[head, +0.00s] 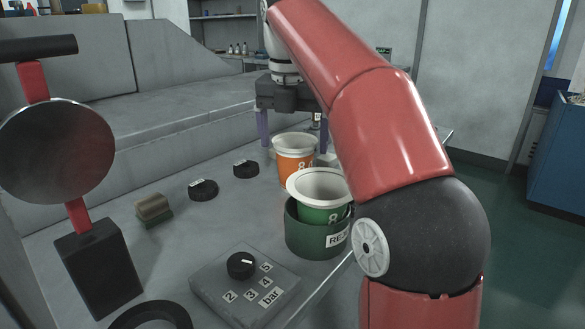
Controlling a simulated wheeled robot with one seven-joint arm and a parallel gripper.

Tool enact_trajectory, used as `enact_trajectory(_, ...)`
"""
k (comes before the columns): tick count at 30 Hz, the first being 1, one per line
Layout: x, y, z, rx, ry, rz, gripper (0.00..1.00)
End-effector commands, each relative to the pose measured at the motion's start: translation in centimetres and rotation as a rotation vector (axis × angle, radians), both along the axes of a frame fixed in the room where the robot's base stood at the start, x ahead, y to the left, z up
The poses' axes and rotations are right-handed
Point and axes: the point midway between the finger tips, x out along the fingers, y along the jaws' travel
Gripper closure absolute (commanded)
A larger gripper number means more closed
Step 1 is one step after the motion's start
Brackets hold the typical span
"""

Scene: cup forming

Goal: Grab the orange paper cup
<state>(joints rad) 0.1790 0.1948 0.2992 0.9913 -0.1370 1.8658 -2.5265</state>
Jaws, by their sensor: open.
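The orange paper cup (291,165) stands upright on the grey bench, with a white rim and a white "8" mark. Its lower front is partly hidden by the green cup. My gripper (292,137) is above and behind the orange cup. Its purple fingers are spread wide, one to the left of the cup's rim and one to the right. They hold nothing. Whether the fingertips are level with the rim or beyond the cup is hard to tell from this view.
A green paper cup (325,214) sits in a dark green holder (305,241) just in front of the orange cup. Black knobs (203,188), a sponge-like block (153,208) and a dial panel (243,287) are to the left. A round disc lever (55,150) stands far left.

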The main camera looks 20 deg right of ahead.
Motion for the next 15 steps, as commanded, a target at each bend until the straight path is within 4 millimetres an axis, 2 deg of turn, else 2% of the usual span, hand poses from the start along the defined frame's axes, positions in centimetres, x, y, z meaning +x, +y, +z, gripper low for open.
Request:
enact_trajectory(5, 0.0, -0.2, -1.5, -0.001, 0.002, -0.002, 0.11)
enact_trajectory(9, 0.0, -0.3, -4.0, 0.000, 0.003, -0.002, 0.11)
enact_trajectory(15, 0.2, -0.4, -5.4, 0.001, -0.001, -0.001, 0.11)
